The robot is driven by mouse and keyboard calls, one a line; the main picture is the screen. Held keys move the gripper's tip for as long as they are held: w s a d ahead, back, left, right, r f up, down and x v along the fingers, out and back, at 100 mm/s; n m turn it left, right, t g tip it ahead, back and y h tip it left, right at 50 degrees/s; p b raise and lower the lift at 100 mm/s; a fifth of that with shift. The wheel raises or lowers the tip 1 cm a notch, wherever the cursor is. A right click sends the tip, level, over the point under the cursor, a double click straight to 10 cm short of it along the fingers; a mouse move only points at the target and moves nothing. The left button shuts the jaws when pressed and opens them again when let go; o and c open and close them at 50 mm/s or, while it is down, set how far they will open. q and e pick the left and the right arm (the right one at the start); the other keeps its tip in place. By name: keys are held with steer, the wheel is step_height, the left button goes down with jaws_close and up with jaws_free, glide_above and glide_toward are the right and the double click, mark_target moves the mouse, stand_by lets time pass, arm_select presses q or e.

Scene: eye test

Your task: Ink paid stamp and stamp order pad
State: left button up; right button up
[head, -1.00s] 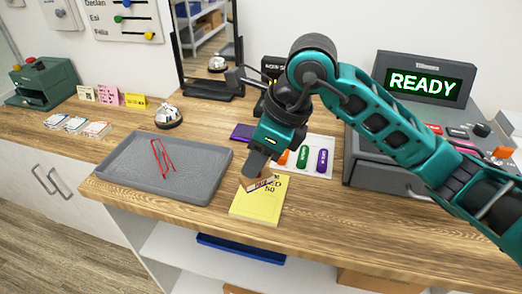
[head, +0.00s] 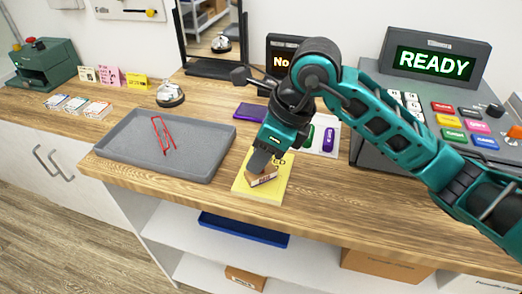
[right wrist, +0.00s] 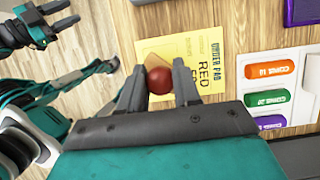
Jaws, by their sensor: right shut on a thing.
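The yellow order pad (head: 243,188) lies near the counter's front edge, with dark print including "RED" in the right wrist view (right wrist: 212,50). My right gripper (head: 259,163) is over it, shut on the wooden stamp (head: 262,177). The stamp's round red knob (right wrist: 159,80) shows between the fingers in the right wrist view. The stamp's base is at the pad's surface; I cannot tell whether it touches. A purple flat case (head: 250,112), perhaps an ink pad, lies behind. My left gripper (right wrist: 61,17) shows only in the right wrist view, empty with its fingers apart.
A grey tray (head: 120,153) with red glasses-like frames (head: 163,135) lies left of the pad. A bell (head: 169,94) stands behind the tray. A white card with coloured capsules (head: 322,148) lies right of the pad, beside the register (head: 375,150).

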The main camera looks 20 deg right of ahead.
steer(key=shift+s+f+b, duration=0.1)
steer(key=shift+f+b, duration=0.6)
steer(key=shift+b, duration=0.05)
stand_by(1.9)
steer(key=shift+r, duration=0.15)
steer(key=shift+r+p, duration=2.3)
steer(key=shift+r, duration=1.25)
steer(key=shift+w, duration=0.2)
